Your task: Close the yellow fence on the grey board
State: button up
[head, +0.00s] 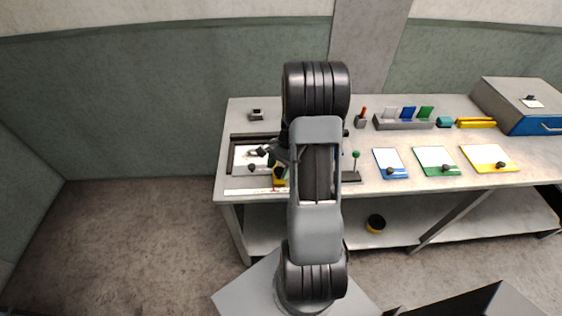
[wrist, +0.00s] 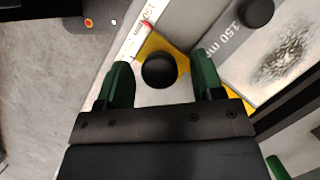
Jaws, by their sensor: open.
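The yellow fence (wrist: 150,46) shows in the wrist view under and around a round black knob (wrist: 160,70). In the head view a small part of the fence (head: 279,176) shows beside my gripper (head: 276,164). My gripper (wrist: 162,80) is open, with its green fingers on either side of the knob; I cannot tell if they touch it. The grey board (head: 240,182) lies at the left end of the bench, partly hidden by my arm.
A scale strip (wrist: 142,30) with a red mark runs along the board's edge. A green-topped post (head: 356,155) stands right of my arm. Blue, green and yellow plates (head: 436,158) lie further right. A grey rack (head: 404,123) and a blue-fronted box (head: 525,105) stand behind.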

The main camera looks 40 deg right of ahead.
jog(key=s+b+v, duration=0.1)
jog(key=v, duration=1.2)
jog(key=shift+w+r, duration=0.4)
jog(key=shift+w, duration=0.1)
